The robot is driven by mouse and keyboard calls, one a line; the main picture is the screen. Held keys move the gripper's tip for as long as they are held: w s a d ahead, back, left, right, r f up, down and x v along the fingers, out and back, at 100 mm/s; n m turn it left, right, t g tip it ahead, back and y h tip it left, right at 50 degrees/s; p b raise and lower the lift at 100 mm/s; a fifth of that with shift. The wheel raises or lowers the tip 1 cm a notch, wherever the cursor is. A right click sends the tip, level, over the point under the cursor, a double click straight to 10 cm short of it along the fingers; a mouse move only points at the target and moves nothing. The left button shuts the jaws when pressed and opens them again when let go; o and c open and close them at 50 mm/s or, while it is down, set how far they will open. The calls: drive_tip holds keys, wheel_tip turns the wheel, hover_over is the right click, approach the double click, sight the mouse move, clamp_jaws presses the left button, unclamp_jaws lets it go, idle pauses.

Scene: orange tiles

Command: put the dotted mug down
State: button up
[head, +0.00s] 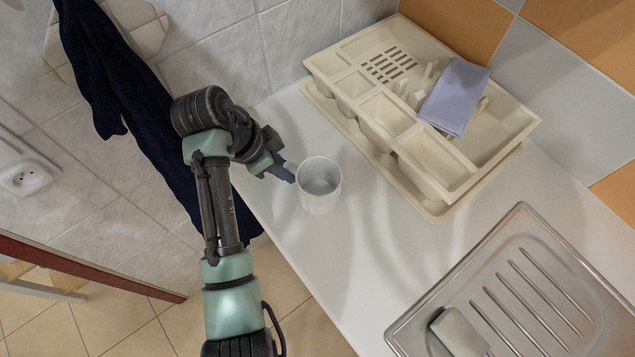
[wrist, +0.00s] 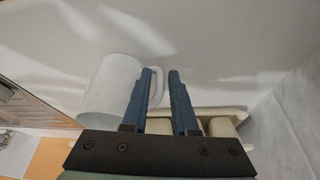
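A plain white mug (head: 319,194) stands upright at the left end of the white counter, in the head view. It shows no dots on the sides in view. I cannot tell whether its base touches the counter or is slightly above it. My gripper (head: 285,172) reaches to its left side. In the wrist view the mug (wrist: 109,92) is left of my gripper (wrist: 161,76), and its handle (wrist: 158,85) shows between the two blue fingers. A narrow space separates the fingers; whether both press on the handle is unclear.
A cream dish rack (head: 358,107) with a grey-blue cloth (head: 455,96) lies right of and behind the mug. A metal sink drainer (head: 485,262) with a pale block (head: 459,333) is at the lower right. The white counter (head: 385,245) between them is clear. A dark cloth (head: 150,125) hangs at the left.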

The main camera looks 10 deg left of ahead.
clamp_jaws()
drive_tip(key=shift+r, duration=0.1)
idle(1.1)
